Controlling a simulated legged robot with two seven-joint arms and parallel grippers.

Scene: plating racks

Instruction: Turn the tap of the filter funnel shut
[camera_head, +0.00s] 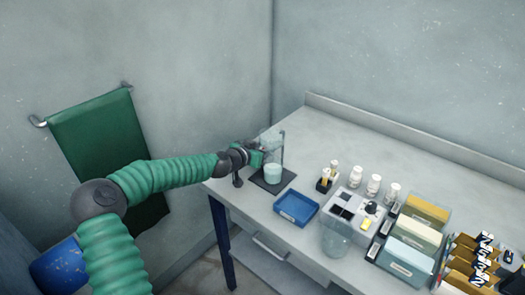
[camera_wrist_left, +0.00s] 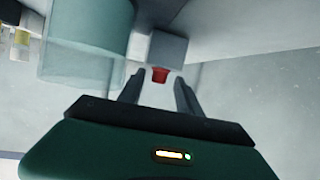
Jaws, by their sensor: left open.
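The filter funnel (camera_head: 271,141) stands at the back left of the bench, a clear vessel on a stand with a dark base (camera_head: 272,181). A pale teal beaker-like vessel (camera_head: 272,174) sits on the base below it. My left gripper (camera_head: 260,158) is at the funnel from the left. In the left wrist view my left gripper (camera_wrist_left: 158,90) is open, with a small red tap piece (camera_wrist_left: 160,75) ahead between the fingertips, under a grey block (camera_wrist_left: 168,49). I cannot tell whether they touch. A translucent cylinder (camera_wrist_left: 85,45) is close on the left. My right gripper is out of view.
A blue tray (camera_head: 297,208) lies right of the stand. Farther right are white bottles (camera_head: 374,184), a grey unit (camera_head: 352,212), a glass beaker (camera_head: 336,240) and file boxes (camera_head: 428,213). A green towel (camera_head: 95,140) hangs on the left wall. The bench's back is clear.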

